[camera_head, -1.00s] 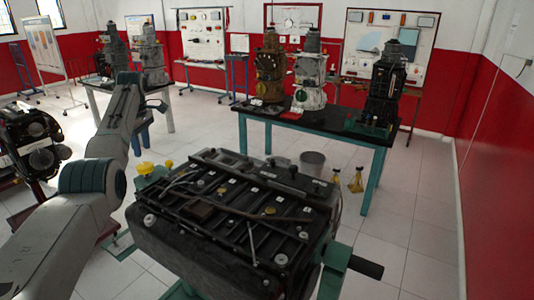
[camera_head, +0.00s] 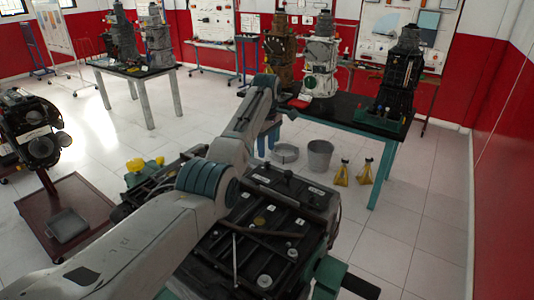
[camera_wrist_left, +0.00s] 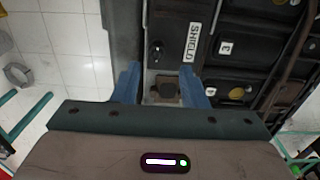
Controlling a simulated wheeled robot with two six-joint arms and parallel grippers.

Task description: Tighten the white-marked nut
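The black engine block (camera_head: 300,225) stands in front of me in the head view, with several bolts, caps and white labels on its top. My left arm covers its left part. My left gripper (camera_head: 268,148) has blue fingers pointing down and appears beyond the engine's far edge. In the left wrist view the fingers (camera_wrist_left: 160,70) are open and empty, over the engine's edge beside the SHIELD label (camera_wrist_left: 192,42). A squarish brown fitting (camera_wrist_left: 166,90) shows between them. I cannot tell which nut carries the white mark. My right gripper is out of view.
A green-legged table (camera_head: 345,125) with several engine models stands behind. A grey bucket (camera_head: 320,157) and yellow stands (camera_head: 342,172) are on the floor. Another engine (camera_head: 35,130) is at the left above a red-brown stand (camera_head: 95,205). The tiled floor at right is clear.

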